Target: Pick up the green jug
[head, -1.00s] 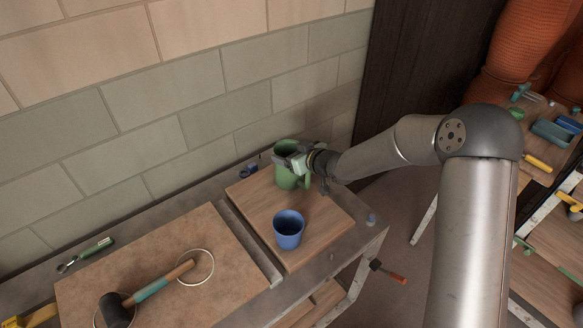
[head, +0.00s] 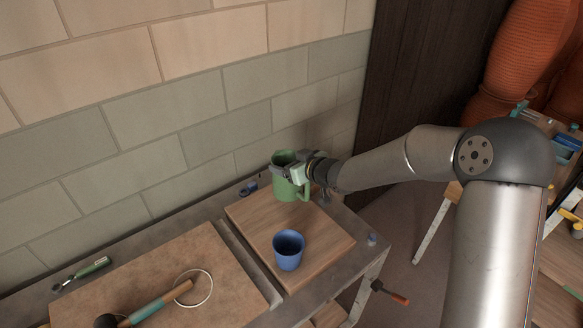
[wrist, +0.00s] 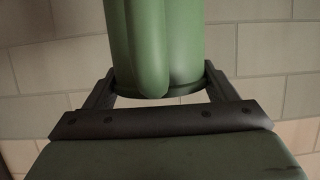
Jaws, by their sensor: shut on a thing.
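The green jug (head: 284,188) is upright at the back of the wooden board (head: 325,226), with its handle toward the right. My gripper (head: 289,169) is shut on the jug near its upper part, reaching in from the right. In the wrist view the jug (wrist: 187,40) fills the space between the two fingers (wrist: 158,88), one on each side of its body. The jug appears slightly above the board, though the gap under it is hard to see. The jug's inside and far side are mostly hidden.
A blue cup (head: 289,253) stands on the board in front of the jug. A small blue item (head: 249,188) lies to the left near the wall (head: 200,150). A mallet (head: 150,306) lies on the left board. The board's right side is clear.

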